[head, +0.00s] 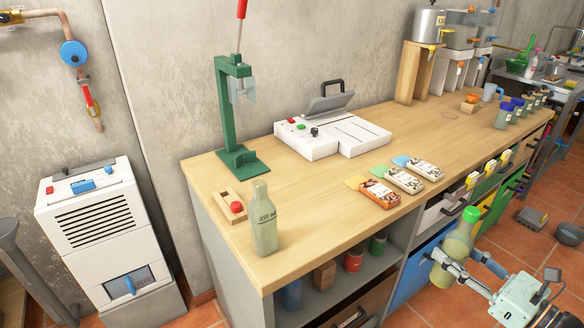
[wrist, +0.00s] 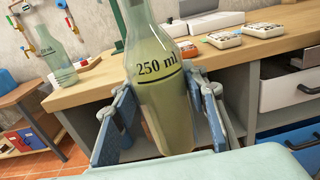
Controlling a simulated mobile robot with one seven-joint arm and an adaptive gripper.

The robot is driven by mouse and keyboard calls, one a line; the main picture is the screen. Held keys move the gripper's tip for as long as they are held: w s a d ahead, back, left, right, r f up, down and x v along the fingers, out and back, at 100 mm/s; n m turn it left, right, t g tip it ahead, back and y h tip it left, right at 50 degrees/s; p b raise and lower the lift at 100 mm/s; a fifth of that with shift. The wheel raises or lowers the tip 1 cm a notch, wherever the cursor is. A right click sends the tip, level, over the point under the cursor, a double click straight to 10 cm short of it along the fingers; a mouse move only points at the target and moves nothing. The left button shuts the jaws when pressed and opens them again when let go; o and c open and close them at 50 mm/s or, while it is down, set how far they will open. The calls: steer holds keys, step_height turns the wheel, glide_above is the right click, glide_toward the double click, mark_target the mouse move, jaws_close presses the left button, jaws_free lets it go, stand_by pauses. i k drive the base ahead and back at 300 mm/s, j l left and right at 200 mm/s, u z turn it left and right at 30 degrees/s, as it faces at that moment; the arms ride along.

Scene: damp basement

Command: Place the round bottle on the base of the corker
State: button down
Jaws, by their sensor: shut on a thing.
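My gripper (head: 462,258) is shut on a yellowish-green bottle (head: 461,238) with a green top, held upright in front of the bench's drawers. In the wrist view this bottle (wrist: 162,85) reads "250 ml" and stands between the two fingers; its top is cut off there. The green corker (head: 226,108) with a red lever stands at the back left of the bench. Its flat base (head: 243,162) is bare. A second, pale green bottle (head: 263,222) with printed text stands near the bench's front left corner, also in the wrist view (wrist: 60,65).
On the wooden bench (head: 320,200), a wooden block with a red knob (head: 235,207) lies between the corker and the pale bottle. A white sealing machine (head: 330,135) stands right of the corker. Several small packets (head: 404,180) lie near the front edge. Open drawers (head: 440,208) jut out below.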

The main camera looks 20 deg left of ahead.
mark_target(249, 168)
steer(key=l, duration=0.25)
steer(key=i+l, duration=0.15)
steer(key=i+l+u, duration=0.1)
steer(key=l+u, duration=0.15)
steer(key=l, duration=0.3)
steer(key=u, duration=1.7)
